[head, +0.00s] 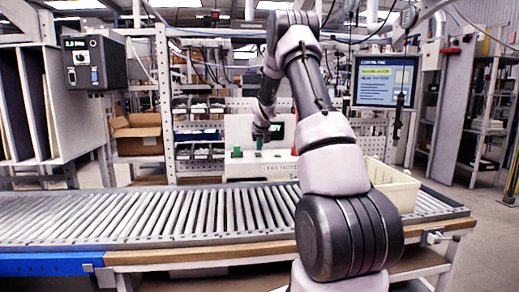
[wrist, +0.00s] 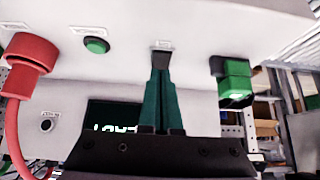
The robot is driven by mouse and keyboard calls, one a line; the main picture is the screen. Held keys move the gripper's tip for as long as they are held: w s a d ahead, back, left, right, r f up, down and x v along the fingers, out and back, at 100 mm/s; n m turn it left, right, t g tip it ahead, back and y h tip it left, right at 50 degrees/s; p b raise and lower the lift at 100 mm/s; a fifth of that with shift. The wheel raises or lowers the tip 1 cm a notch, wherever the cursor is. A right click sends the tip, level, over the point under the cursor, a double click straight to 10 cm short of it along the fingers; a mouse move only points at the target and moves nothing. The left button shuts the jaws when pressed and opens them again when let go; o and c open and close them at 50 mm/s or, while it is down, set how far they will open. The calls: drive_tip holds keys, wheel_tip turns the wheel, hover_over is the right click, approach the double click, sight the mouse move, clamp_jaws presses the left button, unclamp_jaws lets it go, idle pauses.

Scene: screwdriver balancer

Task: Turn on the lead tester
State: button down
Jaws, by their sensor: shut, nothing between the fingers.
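The lead tester (head: 238,128) is a white box behind the roller conveyor in the head view, its front label partly hidden by my arm. In the wrist view its white panel (wrist: 200,30) fills the upper part. The panel carries a green round button (wrist: 96,45), a red plug (wrist: 30,52) with a red cable at left, and a green connector (wrist: 236,80) at right. A dark screen (wrist: 115,115) shows partly cut-off light text. My gripper (wrist: 161,60) is shut and empty, its teal fingers pointing at the panel just below a small label. Contact cannot be told; the fingertips hide the spot there.
The roller conveyor (head: 120,213) spans the front. A cream bin (head: 398,187) stands on it at right, partly behind my arm. A monitor (head: 385,80) hangs at right. A dark control box (head: 94,62) stands at upper left. Shelving stands behind the tester.

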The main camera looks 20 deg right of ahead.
wheel_tip(320, 180, up, 3)
drive_tip(key=shift+s+r, duration=0.15)
drive_tip(key=shift+r, duration=0.05)
drive_tip(key=s+a+r, duration=0.2)
drive_tip(key=s+r, duration=0.4)
drive_tip(key=s, duration=0.1)
drive_tip(key=shift+s+a, duration=0.15)
drive_tip(key=shift+s, duration=0.2)
drive_tip(key=s+a+r+y, duration=0.1)
drive_tip(key=s+a+r, duration=0.4)
drive_tip(key=s, duration=0.4)
drive_tip(key=s+a+r+y, duration=0.1)
drive_tip(key=s+a+r, duration=0.45)
drive_tip(key=s, duration=0.45)
drive_tip(key=s+a+f+y, duration=0.1)
drive_tip(key=s+a, duration=0.3)
drive_tip(key=s, duration=0.6)
drive_tip(key=s+a+f+m+y, duration=0.1)
drive_tip(key=s+a, duration=0.3)
drive_tip(key=s, duration=0.6)
drive_tip(key=shift+s+a, duration=0.25)
drive_tip(key=shift+s, duration=0.1)
